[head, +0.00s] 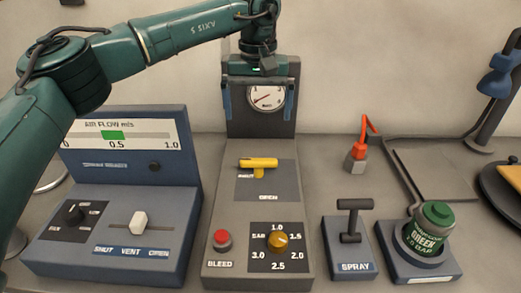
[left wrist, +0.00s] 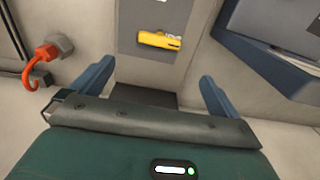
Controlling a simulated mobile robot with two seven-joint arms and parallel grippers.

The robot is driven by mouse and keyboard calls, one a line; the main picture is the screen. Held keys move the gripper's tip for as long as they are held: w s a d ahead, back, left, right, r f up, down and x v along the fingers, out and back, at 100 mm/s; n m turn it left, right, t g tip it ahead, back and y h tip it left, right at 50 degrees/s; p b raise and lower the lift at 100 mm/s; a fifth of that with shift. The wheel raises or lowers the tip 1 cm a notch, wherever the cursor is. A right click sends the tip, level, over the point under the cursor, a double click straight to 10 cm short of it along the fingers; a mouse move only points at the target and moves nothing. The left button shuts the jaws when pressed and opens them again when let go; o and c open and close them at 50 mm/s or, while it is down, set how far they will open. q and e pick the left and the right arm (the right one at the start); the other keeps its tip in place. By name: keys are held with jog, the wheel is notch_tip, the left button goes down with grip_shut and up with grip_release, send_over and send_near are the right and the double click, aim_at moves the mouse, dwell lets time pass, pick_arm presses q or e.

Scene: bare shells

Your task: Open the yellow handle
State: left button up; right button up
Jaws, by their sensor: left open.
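The yellow handle (head: 258,163) is on the sloped face of the grey middle panel (head: 210,235). Its bar lies crosswise, with a "SHUT" label by its left end and an "OPEN" label below it. The handle also shows in the left wrist view (left wrist: 159,40), beyond the fingertips. My left gripper (head: 258,112) hangs above and behind the handle, in front of the gauge (head: 266,97). Its two blue fingers are wide apart with nothing between them, and they are clear of the handle. My right gripper is in neither view.
A red bleed button (head: 222,239) and an ochre pressure knob (head: 278,241) sit below the handle. A blue air-flow box (head: 120,255) with a white slider stands left. A spray lever (head: 348,220) and a green canister (head: 430,228) stand right. A red-orange hooked part (head: 360,145) stands behind.

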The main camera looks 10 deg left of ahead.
aim_at(259, 160)
pick_arm(q)
notch_tip(259, 160, down, 13)
jog(key=shift+s+d+r+p, duration=0.1)
jog(key=shift+r+p, duration=0.1)
jog(key=shift+p, duration=0.65)
jog(key=c, duration=0.9)
